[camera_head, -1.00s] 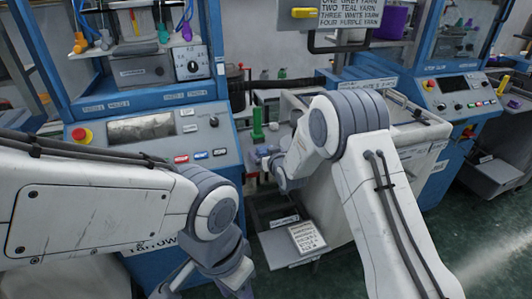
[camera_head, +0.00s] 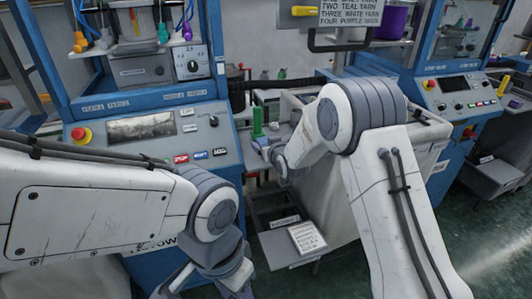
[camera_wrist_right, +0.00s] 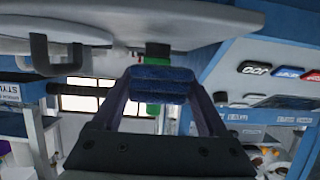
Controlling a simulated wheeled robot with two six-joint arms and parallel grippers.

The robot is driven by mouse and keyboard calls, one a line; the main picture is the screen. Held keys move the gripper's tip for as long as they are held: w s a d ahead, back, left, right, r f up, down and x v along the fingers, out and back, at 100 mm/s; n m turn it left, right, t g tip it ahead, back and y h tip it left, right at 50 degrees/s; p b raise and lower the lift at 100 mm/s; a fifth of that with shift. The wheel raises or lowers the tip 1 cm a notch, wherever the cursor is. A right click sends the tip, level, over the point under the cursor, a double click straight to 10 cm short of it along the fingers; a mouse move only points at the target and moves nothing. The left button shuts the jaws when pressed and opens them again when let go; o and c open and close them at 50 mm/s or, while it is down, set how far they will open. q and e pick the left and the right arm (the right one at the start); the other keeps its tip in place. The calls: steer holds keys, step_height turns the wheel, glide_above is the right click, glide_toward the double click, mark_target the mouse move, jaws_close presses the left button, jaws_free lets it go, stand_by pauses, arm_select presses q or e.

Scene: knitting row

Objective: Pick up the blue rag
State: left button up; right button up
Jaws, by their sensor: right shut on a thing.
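The blue rag (camera_wrist_right: 163,84) is a dark blue, folded-looking bundle between the two fingertips in the right wrist view. My right gripper (camera_wrist_right: 160,88) is shut on it, one finger on each side. In the head view my right gripper (camera_head: 268,146) is small and partly hidden by its own wrist, near a green upright object (camera_head: 257,122). The rag is hard to make out there. My left arm's wrist shows at the bottom of the head view, but its fingertips do not show.
A blue machine with a control panel (camera_head: 200,140) stands left of my right gripper. A pale cabinet (camera_head: 335,205) stands behind my right arm. A low shelf with a printed card (camera_head: 307,238) is below. A second blue machine (camera_head: 450,110) stands at right.

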steer(key=s+d+r, duration=0.1)
steer(key=d+r, duration=0.6)
steer(key=d, duration=0.4)
steer(key=shift+d+r, duration=0.25)
steer(key=shift+d, duration=0.05)
